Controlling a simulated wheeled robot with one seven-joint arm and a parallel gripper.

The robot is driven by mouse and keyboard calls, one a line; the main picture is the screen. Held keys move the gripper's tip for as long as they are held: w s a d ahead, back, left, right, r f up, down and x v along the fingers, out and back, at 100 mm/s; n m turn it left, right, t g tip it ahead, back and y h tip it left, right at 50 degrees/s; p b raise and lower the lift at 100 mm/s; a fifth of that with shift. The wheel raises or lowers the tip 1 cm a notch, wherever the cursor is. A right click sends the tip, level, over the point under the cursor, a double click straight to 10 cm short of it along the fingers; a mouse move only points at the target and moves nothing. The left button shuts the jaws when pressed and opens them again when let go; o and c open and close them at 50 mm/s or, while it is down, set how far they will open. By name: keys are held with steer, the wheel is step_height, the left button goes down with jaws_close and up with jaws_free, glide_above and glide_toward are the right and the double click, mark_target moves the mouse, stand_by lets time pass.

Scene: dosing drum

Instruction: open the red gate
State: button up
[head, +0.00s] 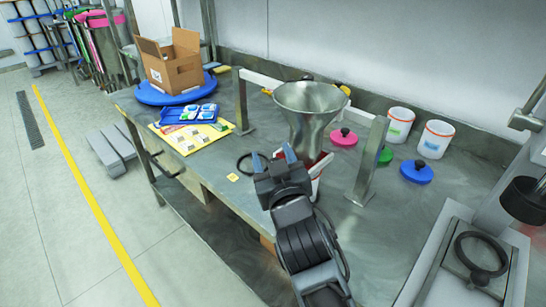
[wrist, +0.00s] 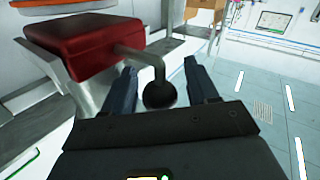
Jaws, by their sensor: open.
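The red gate (wrist: 85,45) is a red block in the wrist view, with a bent metal handle (wrist: 156,62) ending in a black ball knob (wrist: 160,94). In the head view a little of the red gate (head: 322,161) shows under the metal hopper (head: 308,108), mostly hidden by my arm. My gripper (head: 273,156) is just left of the hopper's lower part. In the wrist view my gripper (wrist: 159,70) is open, with the knob between its two fingers. Gaps show on both sides of the knob, so it is not clamped.
A metal frame (head: 370,160) stands around the hopper on the workbench. White tubs (head: 435,139) and pink, green and blue lids lie to the right. A cardboard box (head: 172,62), a blue tray (head: 188,114) and a yellow board are at the back left.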

jaws_close()
stand_by(0.4)
